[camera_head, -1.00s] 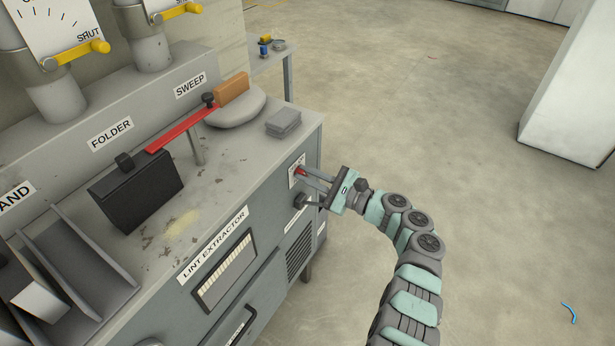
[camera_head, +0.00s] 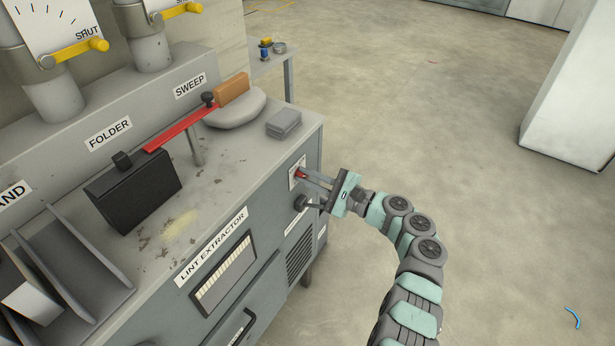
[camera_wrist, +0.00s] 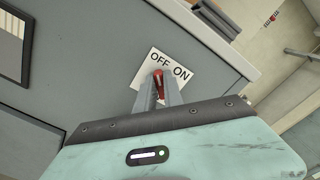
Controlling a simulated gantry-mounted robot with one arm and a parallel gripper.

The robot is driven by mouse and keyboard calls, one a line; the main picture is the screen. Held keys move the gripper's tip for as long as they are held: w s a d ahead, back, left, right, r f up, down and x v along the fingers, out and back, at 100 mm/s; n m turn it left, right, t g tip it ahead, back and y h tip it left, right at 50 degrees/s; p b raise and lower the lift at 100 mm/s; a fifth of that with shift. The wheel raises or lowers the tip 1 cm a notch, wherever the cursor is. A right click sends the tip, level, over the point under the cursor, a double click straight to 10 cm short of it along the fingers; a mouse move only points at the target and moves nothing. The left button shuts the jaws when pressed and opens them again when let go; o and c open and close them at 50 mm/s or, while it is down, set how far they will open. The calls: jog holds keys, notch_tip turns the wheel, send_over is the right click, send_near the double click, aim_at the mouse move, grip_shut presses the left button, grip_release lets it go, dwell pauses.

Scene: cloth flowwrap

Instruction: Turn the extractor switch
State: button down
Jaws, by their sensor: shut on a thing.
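The extractor switch has a small red handle (camera_wrist: 158,80) on a white plate (camera_wrist: 147,66) marked OFF and ON, on the front of the grey cabinet. In the wrist view the red handle stands between my two fingers, just below the lettering. In the head view the red switch (camera_head: 301,173) shows near the cabinet's right end. My gripper (camera_head: 309,185) reaches it from the right, its fingers shut on the switch. The gripper also shows in the wrist view (camera_wrist: 159,92). The fingers hide part of the switch and plate, so its exact setting is hard to tell.
A black knob (camera_head: 300,203) sits on the cabinet front just below the switch. The LINT EXTRACTOR panel (camera_head: 224,274) is to the left. The floor (camera_head: 440,110) to the right is open.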

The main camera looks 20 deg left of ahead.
jog(key=c, duration=1.5)
grip_release()
jog(key=shift+o, duration=0.2)
jog(key=s+d+p, duration=0.2)
jog(key=d, duration=0.8)
jog(key=shift+d+p, duration=0.3)
jog(key=shift+p, duration=0.1)
